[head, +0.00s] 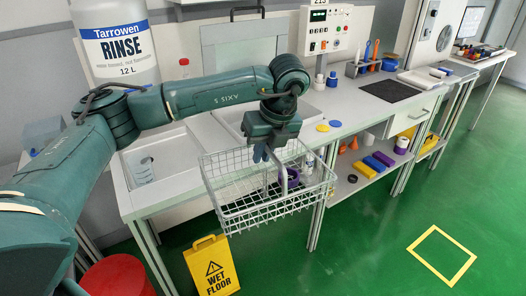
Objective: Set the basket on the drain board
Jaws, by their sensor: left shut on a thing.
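A wire basket (265,213) hangs in front of the counter's front edge, over the green floor. Inside it are a purple ring-like item (291,178) and a small white bottle with blue (308,163). My left gripper (262,153) points down and is shut on the basket's handle at its middle; the arm partly hides the grip. The pale counter top (345,112) right of the basins lies behind the basket; I cannot tell for certain which part is the drain board. My right gripper is out of view.
A control box (323,30) stands behind. A yellow wet-floor sign (211,265) and red bin (117,277) stand below.

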